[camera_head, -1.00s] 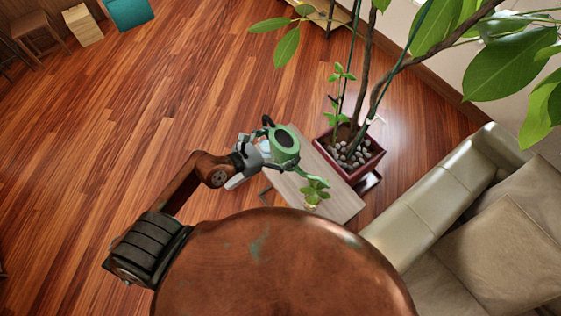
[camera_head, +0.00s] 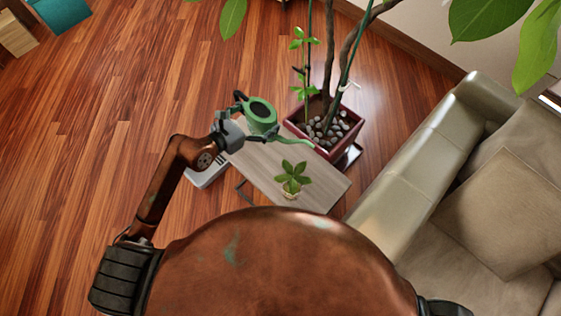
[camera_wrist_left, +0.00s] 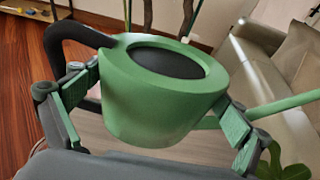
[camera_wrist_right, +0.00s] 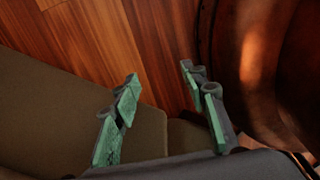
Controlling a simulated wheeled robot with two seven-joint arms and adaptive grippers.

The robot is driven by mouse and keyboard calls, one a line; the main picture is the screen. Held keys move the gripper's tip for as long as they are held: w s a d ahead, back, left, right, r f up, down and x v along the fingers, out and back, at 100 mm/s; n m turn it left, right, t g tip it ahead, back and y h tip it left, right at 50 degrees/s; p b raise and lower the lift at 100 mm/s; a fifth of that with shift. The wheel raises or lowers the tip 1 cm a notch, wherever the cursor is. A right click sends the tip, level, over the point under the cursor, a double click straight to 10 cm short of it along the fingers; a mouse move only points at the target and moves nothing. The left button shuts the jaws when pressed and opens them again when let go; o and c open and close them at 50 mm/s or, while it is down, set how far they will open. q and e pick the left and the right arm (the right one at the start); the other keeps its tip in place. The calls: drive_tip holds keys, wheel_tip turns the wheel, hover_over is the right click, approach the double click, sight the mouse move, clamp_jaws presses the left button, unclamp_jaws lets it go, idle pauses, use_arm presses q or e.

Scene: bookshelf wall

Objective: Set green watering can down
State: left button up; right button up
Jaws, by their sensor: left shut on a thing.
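The green watering can (camera_head: 262,118) has a dark handle and a long thin spout pointing right. My left gripper (camera_head: 240,134) is shut on its body and holds it upright above the far left part of the small wooden table (camera_head: 262,172). In the left wrist view the can (camera_wrist_left: 160,105) sits between the two green-padded fingers (camera_wrist_left: 160,112). Whether its base touches the tabletop is hidden. My right gripper (camera_wrist_right: 160,105) shows in the right wrist view with its fingers apart and nothing between them.
A small potted plant (camera_head: 292,178) stands on the table's near part. A large tree in a red square pot (camera_head: 350,133) stands just beyond the table. A beige sofa (camera_head: 425,165) is at the right. Open wooden floor lies left.

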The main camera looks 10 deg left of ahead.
drive_tip(key=s+f+g+b, duration=0.1)
drive_tip(key=s+f+b, duration=0.4)
drive_tip(key=f+b, duration=0.25)
use_arm(q)
drive_tip(key=w+d+f, duration=0.1)
drive_tip(key=f, duration=0.4)
drive_tip(key=w+d+f+b, duration=0.1)
drive_tip(key=w+f, duration=0.1)
drive_tip(key=f, duration=0.3)
drive_tip(key=w+d+f, duration=0.1)
drive_tip(key=w+f, duration=0.1)
drive_tip(key=f, duration=0.3)
drive_tip(key=shift+d+f, duration=0.1)
drive_tip(key=shift+f, duration=0.05)
use_arm(e)
drive_tip(key=w, duration=0.6)
drive_tip(key=shift+a+f, duration=0.1)
drive_tip(key=shift+a, duration=0.2)
use_arm(q)
drive_tip(key=shift+f, duration=0.1)
drive_tip(key=shift+f+b, duration=0.1)
drive_tip(key=shift+b, duration=0.2)
drive_tip(key=o, duration=1.7)
drive_tip(key=shift+c, duration=0.2)
drive_tip(key=shift+f, duration=0.1)
